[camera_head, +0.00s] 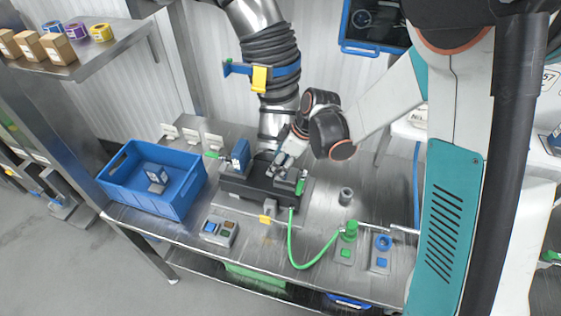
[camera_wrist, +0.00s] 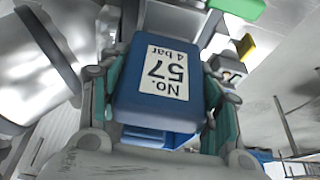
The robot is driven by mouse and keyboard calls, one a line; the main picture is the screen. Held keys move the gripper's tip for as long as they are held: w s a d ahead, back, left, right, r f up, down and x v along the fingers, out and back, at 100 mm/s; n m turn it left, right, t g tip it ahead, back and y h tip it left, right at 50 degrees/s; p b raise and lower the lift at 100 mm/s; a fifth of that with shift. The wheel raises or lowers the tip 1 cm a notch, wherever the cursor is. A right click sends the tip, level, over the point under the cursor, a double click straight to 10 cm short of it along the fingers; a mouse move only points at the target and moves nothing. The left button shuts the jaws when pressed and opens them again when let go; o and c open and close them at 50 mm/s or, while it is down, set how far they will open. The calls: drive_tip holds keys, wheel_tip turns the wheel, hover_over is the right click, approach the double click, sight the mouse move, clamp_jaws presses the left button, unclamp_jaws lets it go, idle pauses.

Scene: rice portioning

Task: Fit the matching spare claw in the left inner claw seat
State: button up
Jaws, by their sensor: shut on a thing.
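My gripper (camera_head: 282,164) is shut on a blue block-shaped claw (camera_wrist: 160,112) with a white label reading "No. 57, 4 bar", upside down in the wrist view. In the head view my gripper is over a black fixture (camera_head: 245,188) on the steel bench. A blue block (camera_head: 240,154) stands upright at the fixture's left part; I cannot tell if it is the held claw. A green part (camera_head: 300,186) shows at the fixture's right end. The seats are too small or hidden to make out.
A blue bin (camera_head: 118,191) with a blue-grey block (camera_head: 156,174) inside stands left. A button box (camera_head: 219,231) is at the front. A green hose (camera_head: 292,246) runs to a green fitting (camera_head: 348,231). A hose column (camera_head: 272,62) rises behind.

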drive_tip(key=shift+f+b, duration=0.65)
drive_tip(key=shift+b, duration=0.3)
idle(1.1)
idle(0.3)
drive_tip(key=o, duration=1.6)
drive_tip(key=shift+c, duration=0.2)
drive_tip(key=o, duration=0.5)
drive_tip(key=shift+c, duration=0.2)
drive_tip(key=shift+r+p, duration=2.65)
drive_tip(key=shift+r, duration=1.9)
